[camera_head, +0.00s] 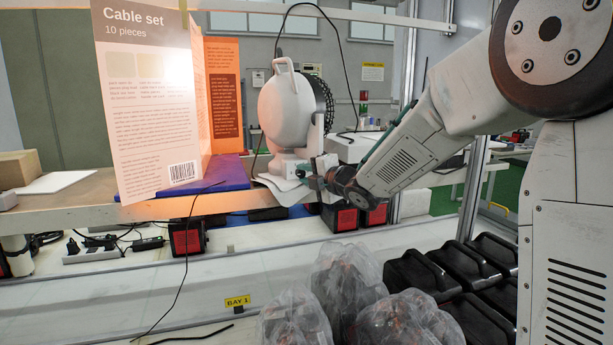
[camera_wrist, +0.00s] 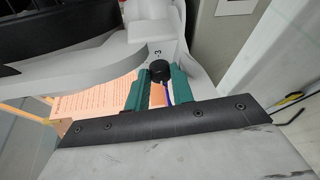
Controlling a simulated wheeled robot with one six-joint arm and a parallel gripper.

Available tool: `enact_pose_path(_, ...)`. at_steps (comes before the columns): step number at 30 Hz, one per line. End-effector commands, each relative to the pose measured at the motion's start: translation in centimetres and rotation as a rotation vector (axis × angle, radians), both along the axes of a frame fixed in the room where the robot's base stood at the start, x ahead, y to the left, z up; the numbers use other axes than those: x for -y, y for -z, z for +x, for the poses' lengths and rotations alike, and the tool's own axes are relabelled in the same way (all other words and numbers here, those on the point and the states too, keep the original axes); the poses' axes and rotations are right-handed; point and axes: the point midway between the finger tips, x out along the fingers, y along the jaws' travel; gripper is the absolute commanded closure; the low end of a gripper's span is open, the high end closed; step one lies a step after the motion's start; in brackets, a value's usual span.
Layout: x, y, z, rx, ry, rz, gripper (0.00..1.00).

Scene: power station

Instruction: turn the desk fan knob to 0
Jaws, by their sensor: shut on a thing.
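The desk fan (camera_head: 285,113) is white with a dark grille and stands on the bench shelf, its head facing away to the right. In the head view my gripper (camera_head: 310,175) is at the right side of the fan base, and the knob is hidden there. The knob's pointer cannot be made out.
Bagged items (camera_head: 345,285) and black cases (camera_head: 435,272) sit below the shelf.

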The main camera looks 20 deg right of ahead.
Motion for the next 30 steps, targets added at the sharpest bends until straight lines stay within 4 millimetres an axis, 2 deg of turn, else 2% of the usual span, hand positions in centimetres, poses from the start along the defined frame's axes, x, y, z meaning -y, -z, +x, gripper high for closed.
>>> enact_pose_path(19, -0.04, 0.16, -0.02, -0.004, 0.000, -0.050, 0.99)
enact_pose_path(20, -0.04, 0.17, -0.03, -0.004, 0.000, -0.050, 0.71)
enact_pose_path(21, -0.04, 0.16, -0.03, -0.004, 0.000, -0.050, 0.67)
enact_pose_path(30, 0.10, 0.06, -0.34, -0.003, 0.000, -0.050, 0.67)
